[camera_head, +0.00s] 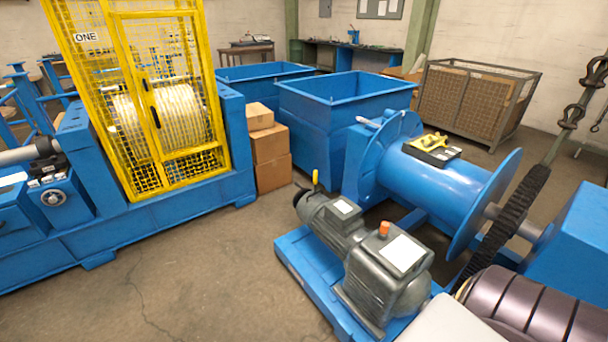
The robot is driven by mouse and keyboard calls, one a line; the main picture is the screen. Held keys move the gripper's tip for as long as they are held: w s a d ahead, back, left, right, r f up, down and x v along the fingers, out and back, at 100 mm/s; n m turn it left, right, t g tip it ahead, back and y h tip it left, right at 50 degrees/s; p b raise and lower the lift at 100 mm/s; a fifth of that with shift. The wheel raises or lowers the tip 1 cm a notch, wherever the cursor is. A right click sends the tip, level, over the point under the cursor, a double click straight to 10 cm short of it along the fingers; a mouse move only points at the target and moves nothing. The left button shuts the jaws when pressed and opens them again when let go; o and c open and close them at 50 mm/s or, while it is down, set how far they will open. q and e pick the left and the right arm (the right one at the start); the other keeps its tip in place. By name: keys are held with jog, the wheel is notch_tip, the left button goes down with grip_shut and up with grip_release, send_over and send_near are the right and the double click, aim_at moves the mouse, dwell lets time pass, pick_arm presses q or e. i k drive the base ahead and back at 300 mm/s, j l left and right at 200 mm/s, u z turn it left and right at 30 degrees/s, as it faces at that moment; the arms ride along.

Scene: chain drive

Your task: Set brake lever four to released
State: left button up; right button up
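No lever labelled four can be read in the head view. A small upright lever with a yellow grip (315,180) stands at the rear end of the grey motor (335,220); I cannot tell whether it is a brake lever or how it is set. The motor and a grey gearbox (385,275) with an orange cap sit on a blue base plate (300,262). A blue spool drum (435,190) with round flanges lies behind them. A pale handle (367,122) shows beside its left flange. Neither of my grippers is in view.
A blue machine with a yellow mesh cage (150,100) labelled ONE stands at left. Cardboard boxes (270,145), blue bins (340,100) and a wire crate (475,100) stand behind. A dark chain (510,220) runs at right. The floor (190,270) at front left is clear.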

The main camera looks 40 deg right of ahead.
aim_at(315, 182)
jog(key=i, duration=1.55)
jog(key=i+z, duration=0.85)
jog(key=z, duration=0.2)
jog(key=i+j+z, duration=0.1)
jog(key=i+z, duration=0.15)
jog(key=z, duration=0.2)
jog(key=i+z, duration=0.15)
jog(key=z, duration=0.2)
jog(key=i+z, duration=0.15)
jog(key=z, duration=0.15)
jog(key=i+z, duration=0.2)
jog(key=z, duration=0.15)
jog(key=k+l, duration=0.1)
jog(key=l+u, duration=0.1)
jog(key=l, duration=0.25)
jog(key=k, duration=0.05)
